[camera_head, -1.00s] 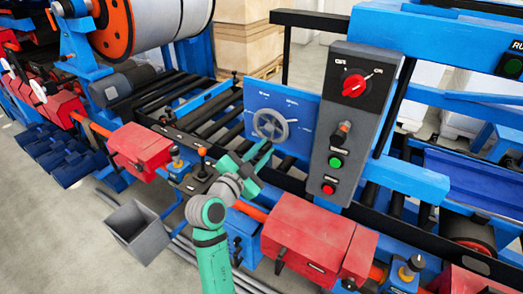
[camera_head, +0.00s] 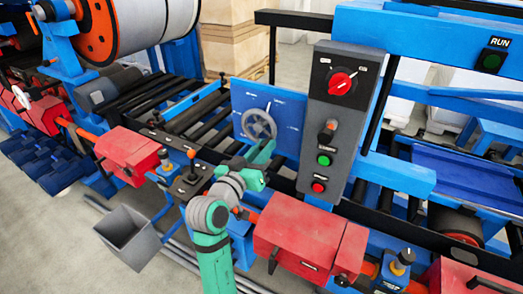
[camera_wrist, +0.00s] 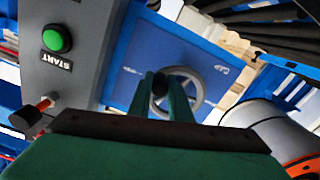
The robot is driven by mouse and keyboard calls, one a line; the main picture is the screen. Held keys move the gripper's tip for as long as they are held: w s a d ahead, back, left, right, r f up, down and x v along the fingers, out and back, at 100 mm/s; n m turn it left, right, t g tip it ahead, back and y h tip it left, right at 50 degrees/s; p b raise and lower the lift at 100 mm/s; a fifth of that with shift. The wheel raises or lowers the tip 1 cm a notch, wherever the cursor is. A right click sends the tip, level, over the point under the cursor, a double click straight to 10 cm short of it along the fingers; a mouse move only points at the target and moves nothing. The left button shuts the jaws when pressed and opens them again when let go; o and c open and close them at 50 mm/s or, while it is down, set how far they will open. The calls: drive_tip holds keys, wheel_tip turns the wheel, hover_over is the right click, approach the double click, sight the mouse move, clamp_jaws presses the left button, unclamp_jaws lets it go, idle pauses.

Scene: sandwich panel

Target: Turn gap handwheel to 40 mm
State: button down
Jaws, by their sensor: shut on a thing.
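The gap handwheel (camera_head: 258,124) is a grey spoked wheel on a blue panel (camera_head: 290,112) with pale scale marks that are too small to read. My green gripper (camera_head: 268,148) reaches up to the lower right part of its rim. In the wrist view, the handwheel (camera_wrist: 198,82) lies behind my gripper's fingers (camera_wrist: 172,88). They are shut on a dark round knob (camera_wrist: 160,82) at the wheel's rim. The fingers cover part of the rim, and the wheel's exact setting cannot be read.
A grey control box (camera_head: 335,118) with a red selector, a green button and a red button stands close to the right of the panel. Red boxes (camera_head: 310,235) line the front. Black rollers (camera_head: 180,95) lie left of the panel.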

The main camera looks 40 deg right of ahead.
sight(273, 130)
drive_tip(key=r+n, duration=0.1)
drive_tip(key=n, duration=0.2)
drive_tip(key=r+n, duration=0.1)
drive_tip(key=n, duration=0.1)
drive_tip(key=shift+s+d+r, duration=0.15)
drive_tip(key=shift+s+r, duration=0.15)
drive_tip(key=shift+s, duration=0.05)
drive_tip(key=shift+w+r+n, duration=0.1)
drive_tip(key=shift+r+n, duration=0.25)
drive_tip(key=shift+n, duration=0.55)
drive_tip(key=shift+w+r+n, duration=0.1)
drive_tip(key=shift+r+n, duration=0.25)
drive_tip(key=shift+n, duration=0.55)
drive_tip(key=c, duration=1.6)
unclamp_jaws()
drive_tip(key=shift+s, duration=0.1)
drive_tip(key=shift+c, duration=0.2)
drive_tip(key=shift+s+a, duration=0.15)
drive_tip(key=shift+a, duration=0.35)
drive_tip(key=v, duration=1)
